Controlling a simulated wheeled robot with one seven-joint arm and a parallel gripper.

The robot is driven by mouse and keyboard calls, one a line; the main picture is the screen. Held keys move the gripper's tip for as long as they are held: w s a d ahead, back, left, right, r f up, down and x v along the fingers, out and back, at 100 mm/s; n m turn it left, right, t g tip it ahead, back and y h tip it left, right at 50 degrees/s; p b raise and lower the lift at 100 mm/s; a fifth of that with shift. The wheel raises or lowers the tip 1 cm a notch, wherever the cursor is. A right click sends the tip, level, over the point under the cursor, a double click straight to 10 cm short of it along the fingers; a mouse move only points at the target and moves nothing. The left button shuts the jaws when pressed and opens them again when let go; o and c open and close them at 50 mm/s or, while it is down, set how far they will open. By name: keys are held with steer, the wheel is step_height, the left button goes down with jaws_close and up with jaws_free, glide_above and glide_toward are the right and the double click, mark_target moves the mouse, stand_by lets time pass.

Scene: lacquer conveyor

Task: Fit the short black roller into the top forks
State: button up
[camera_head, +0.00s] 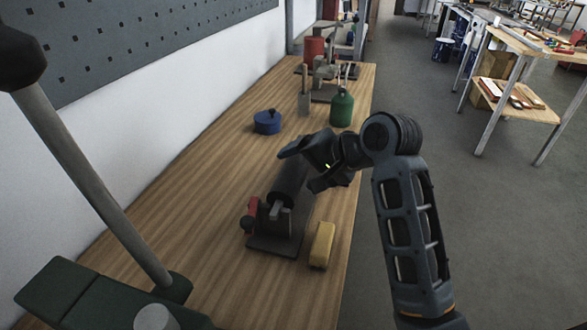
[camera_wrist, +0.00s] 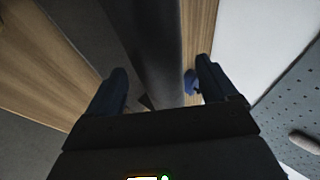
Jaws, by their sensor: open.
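A black roller (camera_head: 290,184) shows as a dark cylinder over a dark stand (camera_head: 274,245) on the wooden bench. The roller's far end is partly hidden by my gripper. A grey upright bracket (camera_head: 276,211) stands at the roller's near end; I cannot tell whether the roller rests in forks. My gripper (camera_head: 298,170) is open at the roller's far part. In the wrist view the dark roller (camera_wrist: 153,45) runs between the two open fingers of my gripper (camera_wrist: 160,82), with a gap on each side.
A red part (camera_head: 251,212) sits at the stand's left side. A yellow block (camera_head: 322,245) lies to its right, near the bench edge. A blue lidded pot (camera_head: 267,122) and a green bottle (camera_head: 341,108) stand farther back. The bench (camera_head: 190,205) is clear left of the stand.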

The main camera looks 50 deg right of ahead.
steer(key=shift+x, duration=1.3)
steer(key=shift+c, duration=0.4)
steer(key=c, duration=1.3)
steer(key=shift+r, duration=0.1)
